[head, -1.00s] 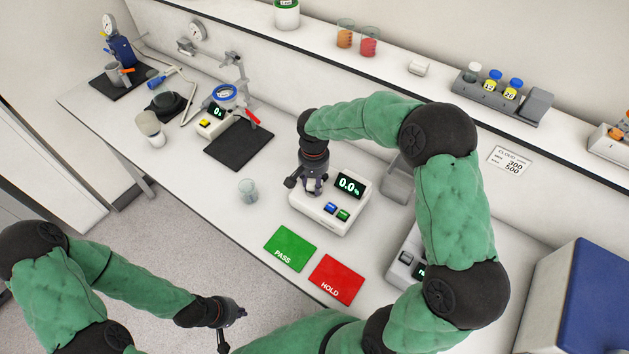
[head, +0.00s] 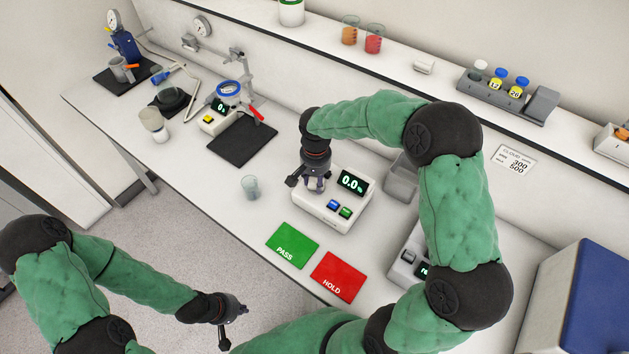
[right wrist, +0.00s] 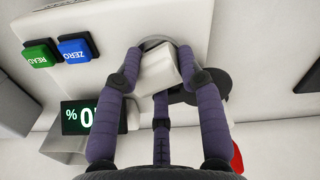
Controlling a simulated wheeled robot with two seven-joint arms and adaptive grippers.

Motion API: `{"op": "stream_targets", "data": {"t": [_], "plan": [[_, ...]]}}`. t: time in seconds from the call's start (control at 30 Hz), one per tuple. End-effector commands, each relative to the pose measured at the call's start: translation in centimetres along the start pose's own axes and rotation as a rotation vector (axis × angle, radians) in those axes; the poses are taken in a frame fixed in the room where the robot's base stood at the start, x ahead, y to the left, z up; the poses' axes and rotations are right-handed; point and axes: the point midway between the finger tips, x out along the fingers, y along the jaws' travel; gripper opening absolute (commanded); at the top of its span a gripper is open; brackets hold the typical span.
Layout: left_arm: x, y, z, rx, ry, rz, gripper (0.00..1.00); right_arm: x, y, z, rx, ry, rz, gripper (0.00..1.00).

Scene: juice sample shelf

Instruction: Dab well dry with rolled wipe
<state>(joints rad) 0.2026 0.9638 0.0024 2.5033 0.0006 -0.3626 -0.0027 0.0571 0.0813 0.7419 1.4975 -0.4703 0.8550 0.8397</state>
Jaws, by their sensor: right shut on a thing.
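My right gripper (head: 315,185) points down over the left part of the white meter (head: 340,222), which reads 0.0 %. In the right wrist view its purple fingers (right wrist: 158,85) are shut on a white rolled wipe (right wrist: 160,72). The wipe's far end is at the round well (right wrist: 156,44) in the meter's top; only part of the well's rim shows, and how deep the wipe sits cannot be told. The blue ZERO and green READ buttons (right wrist: 57,50) are beside the well. My left gripper (head: 232,318) hangs in front of the bench, away from the meter; its jaws are too small to judge.
A clear beaker (head: 250,187) stands left of the meter. Green PASS (head: 292,245) and red HOLD (head: 338,276) mats lie in front. A grey bin (head: 401,178) is behind right. A black mat (head: 243,139) lies at the left, and a vial rack (head: 507,95) sits on the shelf.

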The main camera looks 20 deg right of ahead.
Motion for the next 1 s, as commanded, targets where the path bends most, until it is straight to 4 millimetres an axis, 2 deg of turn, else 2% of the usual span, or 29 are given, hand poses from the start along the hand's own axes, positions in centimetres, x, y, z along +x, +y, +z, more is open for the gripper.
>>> {"op": "stream_targets", "data": {"t": [0.43,1.0], "plan": [[-0.3,0.1,0.0,0.0,0.0,0.0,0.0,-0.2,0.1,0.1,-0.001,-0.004,0.003,0.16],[-3.2,1.1,0.1,0.0,0.0,0.0,0.0,-5.1,0.1,0.0,0.0,-0.002,0.001,0.16]]}}
